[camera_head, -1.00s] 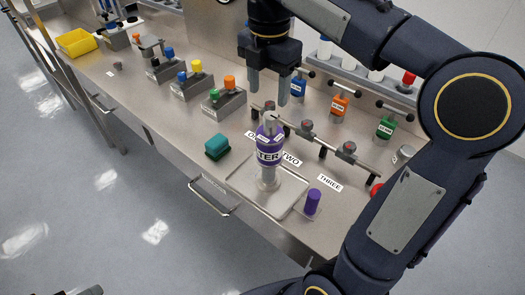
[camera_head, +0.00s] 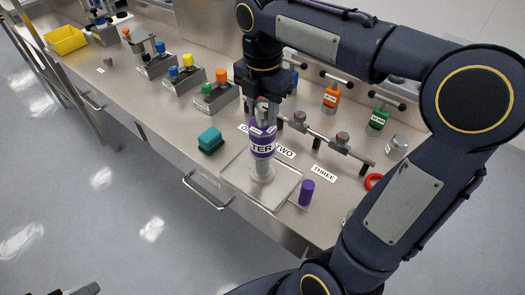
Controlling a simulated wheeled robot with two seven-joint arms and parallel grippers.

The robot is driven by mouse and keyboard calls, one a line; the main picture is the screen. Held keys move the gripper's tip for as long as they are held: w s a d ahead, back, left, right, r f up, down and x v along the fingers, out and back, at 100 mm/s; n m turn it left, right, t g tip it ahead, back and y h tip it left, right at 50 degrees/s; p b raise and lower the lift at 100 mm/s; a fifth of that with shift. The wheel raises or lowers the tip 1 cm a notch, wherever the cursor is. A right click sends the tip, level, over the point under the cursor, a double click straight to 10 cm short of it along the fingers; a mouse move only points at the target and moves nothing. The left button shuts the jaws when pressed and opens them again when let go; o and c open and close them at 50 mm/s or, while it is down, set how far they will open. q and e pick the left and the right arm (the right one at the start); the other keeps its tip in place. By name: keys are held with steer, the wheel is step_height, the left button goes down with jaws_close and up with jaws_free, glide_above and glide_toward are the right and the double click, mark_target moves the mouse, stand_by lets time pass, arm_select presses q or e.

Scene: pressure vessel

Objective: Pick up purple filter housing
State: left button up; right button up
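The purple filter housing (camera_head: 262,148), with a white label and a clear lower part, stands upright on the square metal tray (camera_head: 235,181). My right gripper (camera_head: 266,112) points down at the housing's grey top, with its fingers beside or around that top. The fingers and the top overlap, so I cannot tell whether they are closed on it. A dark tip at the bottom left edge looks like part of my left gripper (camera_head: 86,290); its opening is not visible.
A small purple cylinder (camera_head: 306,192) stands at the tray's right corner. A teal block (camera_head: 210,140) lies left of the tray. A pipe manifold (camera_head: 320,140) runs behind, and a red ring (camera_head: 374,182) lies to the right. Blocks with coloured caps line the bench's left part.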

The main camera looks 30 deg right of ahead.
jaws_close()
steer(key=shift+r, duration=0.15)
